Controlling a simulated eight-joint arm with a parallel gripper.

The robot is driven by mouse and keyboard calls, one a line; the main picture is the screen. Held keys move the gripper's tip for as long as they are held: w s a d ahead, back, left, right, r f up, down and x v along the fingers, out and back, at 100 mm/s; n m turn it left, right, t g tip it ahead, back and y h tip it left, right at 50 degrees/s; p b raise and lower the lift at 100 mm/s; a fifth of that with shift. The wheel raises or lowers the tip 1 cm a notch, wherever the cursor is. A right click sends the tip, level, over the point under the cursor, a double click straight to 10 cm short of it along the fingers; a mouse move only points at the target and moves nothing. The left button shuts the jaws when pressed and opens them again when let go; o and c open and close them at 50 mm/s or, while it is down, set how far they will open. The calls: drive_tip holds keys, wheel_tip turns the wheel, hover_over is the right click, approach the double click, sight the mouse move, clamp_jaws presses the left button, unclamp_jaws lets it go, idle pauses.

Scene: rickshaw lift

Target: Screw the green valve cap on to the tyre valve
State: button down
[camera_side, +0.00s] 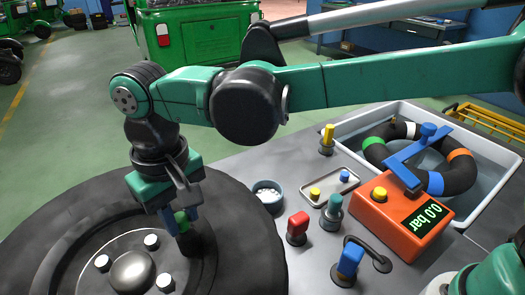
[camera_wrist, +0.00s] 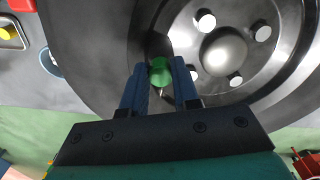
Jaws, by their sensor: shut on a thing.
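The green valve cap (camera_side: 182,217) is between the blue fingers of my gripper (camera_side: 182,214), low over the wheel. In the wrist view the cap (camera_wrist: 160,72) sits between the fingertips of my gripper (camera_wrist: 160,76), which is shut on it. The tyre (camera_side: 60,230) lies flat with its wheel disc (camera_side: 125,240) facing up. The cap is beside the disc, near the tyre's inner edge. A dark stem-like shape shows below the cap in the side view. I cannot tell whether the cap touches the tyre valve, which is mostly hidden.
On the grey bench are a blue-grey bowl (camera_side: 267,196), a small tray (camera_side: 331,187) with caps, a red-topped piece (camera_side: 297,227), a blue-topped piece (camera_side: 349,262) and an orange gauge reading 0.0 bar (camera_side: 400,220). A white basin (camera_side: 480,213) holds a dark ring with coloured bands.

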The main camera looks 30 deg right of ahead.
drive_tip(key=m, duration=0.3)
drive_tip(key=shift+m, duration=0.4)
drive_tip(key=m, duration=0.3)
drive_tip(key=shift+m, duration=0.4)
drive_tip(key=m, duration=0.3)
drive_tip(key=shift+m, duration=0.3)
drive_tip(key=m, duration=0.4)
drive_tip(key=shift+d, duration=0.1)
drive_tip(key=c, duration=0.9)
unclamp_jaws()
